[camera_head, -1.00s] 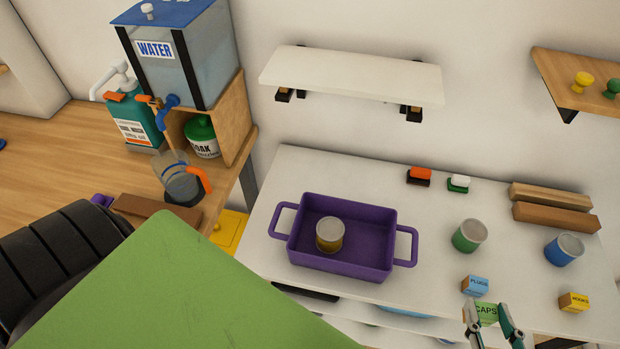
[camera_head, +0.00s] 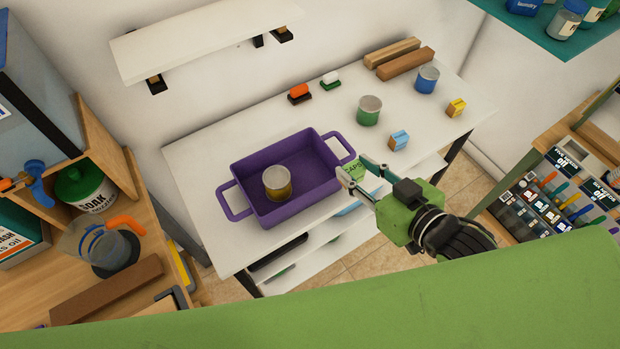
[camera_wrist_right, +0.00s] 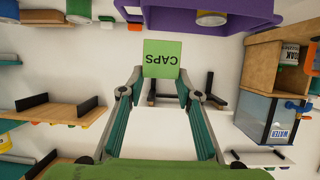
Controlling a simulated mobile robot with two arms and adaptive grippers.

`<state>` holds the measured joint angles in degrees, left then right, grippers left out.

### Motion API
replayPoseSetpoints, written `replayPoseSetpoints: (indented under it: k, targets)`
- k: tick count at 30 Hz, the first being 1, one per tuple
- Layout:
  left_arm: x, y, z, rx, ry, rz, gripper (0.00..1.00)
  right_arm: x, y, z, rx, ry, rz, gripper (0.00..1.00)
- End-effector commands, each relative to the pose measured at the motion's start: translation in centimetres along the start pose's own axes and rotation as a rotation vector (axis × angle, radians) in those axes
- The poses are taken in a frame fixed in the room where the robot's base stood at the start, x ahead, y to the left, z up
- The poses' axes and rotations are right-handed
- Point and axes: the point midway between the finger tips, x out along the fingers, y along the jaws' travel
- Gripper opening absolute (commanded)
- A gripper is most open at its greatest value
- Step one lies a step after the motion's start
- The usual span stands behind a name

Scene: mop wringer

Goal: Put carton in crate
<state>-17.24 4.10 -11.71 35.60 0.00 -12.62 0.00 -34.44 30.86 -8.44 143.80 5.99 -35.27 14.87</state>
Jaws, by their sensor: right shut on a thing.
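The purple crate (camera_head: 295,207) stands on the white table, with a gold can (camera_head: 277,184) inside its left part. My right gripper (camera_head: 353,168) is shut on the green CAPS carton (camera_head: 357,169), just right of the crate by its right handle, outside the crate. In the right wrist view the carton (camera_wrist_right: 162,58) sits between the fingertips, and the crate (camera_wrist_right: 200,28) shows at the top edge. The blue carton (camera_head: 399,140) and yellow carton (camera_head: 456,108) stand on the table further right. My left gripper is not in view.
A green can (camera_head: 369,110), a blue can (camera_head: 427,80), wooden blocks (camera_head: 404,66) and two small brushes (camera_head: 299,93) stand along the table. A white wall shelf (camera_head: 190,40) hangs behind. The table left of the crate is clear.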

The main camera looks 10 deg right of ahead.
Motion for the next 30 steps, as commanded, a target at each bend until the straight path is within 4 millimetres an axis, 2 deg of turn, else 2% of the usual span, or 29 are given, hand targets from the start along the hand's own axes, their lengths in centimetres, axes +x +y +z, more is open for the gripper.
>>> replayPoseSetpoints:
  k: [1, 2, 7, 9, 13, 22, 27, 30]
  targets:
    - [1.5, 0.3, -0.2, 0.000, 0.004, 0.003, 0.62, 1.2, -0.2, 0.4, -0.001, 0.008, -0.001, 0.10]
    - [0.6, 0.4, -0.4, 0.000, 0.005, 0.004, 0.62, 1.7, -0.3, -0.1, 0.002, 0.006, 0.000, 0.10]
    - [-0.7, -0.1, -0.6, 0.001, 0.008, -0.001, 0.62, 5.7, -1.2, -0.3, 0.002, 0.003, -0.001, 0.10]
    - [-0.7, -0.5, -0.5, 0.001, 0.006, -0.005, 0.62, 7.3, -1.4, 1.1, 0.003, -0.003, -0.001, 0.10]
    - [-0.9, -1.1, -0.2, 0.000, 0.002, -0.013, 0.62, 9.8, -1.9, 2.4, 0.000, -0.002, -0.001, 0.10]
    - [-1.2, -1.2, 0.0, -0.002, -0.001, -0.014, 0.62, 12.3, -2.3, 3.9, 0.000, -0.001, -0.001, 0.10]
    - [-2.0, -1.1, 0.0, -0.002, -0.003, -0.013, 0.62, 13.0, -2.3, 6.1, 0.000, -0.004, -0.001, 0.10]
    - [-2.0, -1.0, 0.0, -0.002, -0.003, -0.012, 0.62, 13.3, -2.3, 6.6, 0.000, -0.002, -0.001, 0.10]
